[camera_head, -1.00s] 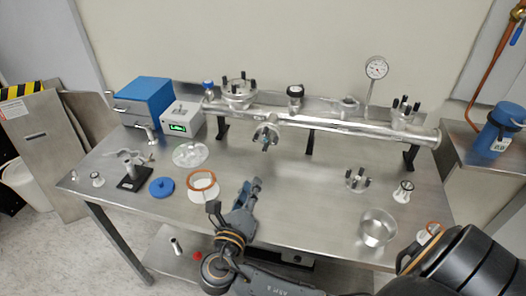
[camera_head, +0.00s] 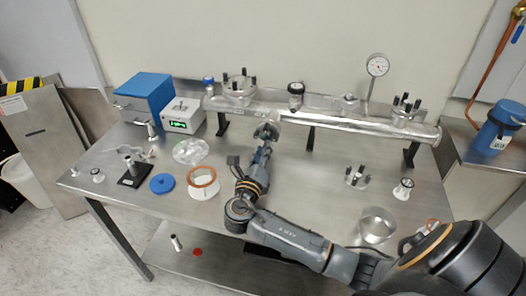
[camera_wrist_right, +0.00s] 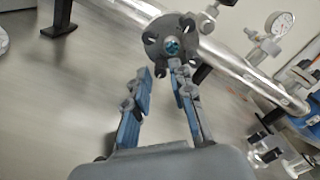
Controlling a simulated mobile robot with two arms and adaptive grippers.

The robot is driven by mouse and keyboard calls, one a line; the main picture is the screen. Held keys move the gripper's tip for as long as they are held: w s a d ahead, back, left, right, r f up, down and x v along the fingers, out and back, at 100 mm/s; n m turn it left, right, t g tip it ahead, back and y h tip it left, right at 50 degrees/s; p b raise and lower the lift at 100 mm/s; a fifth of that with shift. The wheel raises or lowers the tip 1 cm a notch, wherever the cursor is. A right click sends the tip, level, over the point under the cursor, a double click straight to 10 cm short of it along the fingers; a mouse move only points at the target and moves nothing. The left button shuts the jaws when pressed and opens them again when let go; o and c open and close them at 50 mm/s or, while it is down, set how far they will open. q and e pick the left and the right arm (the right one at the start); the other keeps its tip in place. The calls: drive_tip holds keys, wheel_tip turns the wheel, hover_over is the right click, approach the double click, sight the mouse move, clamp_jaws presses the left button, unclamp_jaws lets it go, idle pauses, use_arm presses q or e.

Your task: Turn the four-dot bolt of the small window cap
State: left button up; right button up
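The small window cap (camera_head: 266,131) sits on the front side of the long metal tube, at the tube's left half. In the right wrist view its round dark flange (camera_wrist_right: 171,44) shows ahead, with bolts around a bluish centre window. The dots on the bolts are too small to tell apart. My right gripper (camera_head: 263,149) is just in front of and below the cap. My left gripper is not in view.
The metal tube (camera_head: 340,126) runs along the back of the steel table (camera_head: 310,190). A blue box (camera_head: 147,95), a white controller (camera_head: 184,117) and a blue disc (camera_head: 162,183) lie left. A studded flange (camera_head: 357,177) and metal bowl (camera_head: 376,226) stand right.

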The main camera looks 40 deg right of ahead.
drive_tip(key=shift+w, duration=0.1)
clamp_jaws()
drive_tip(key=shift+r+m+p, duration=0.1)
drive_tip(key=shift+m+p, duration=1.15)
drive_tip(key=shift+m, duration=0.35)
drive_tip(key=shift+m+p, duration=0.5)
drive_tip(key=shift+m, duration=1.3)
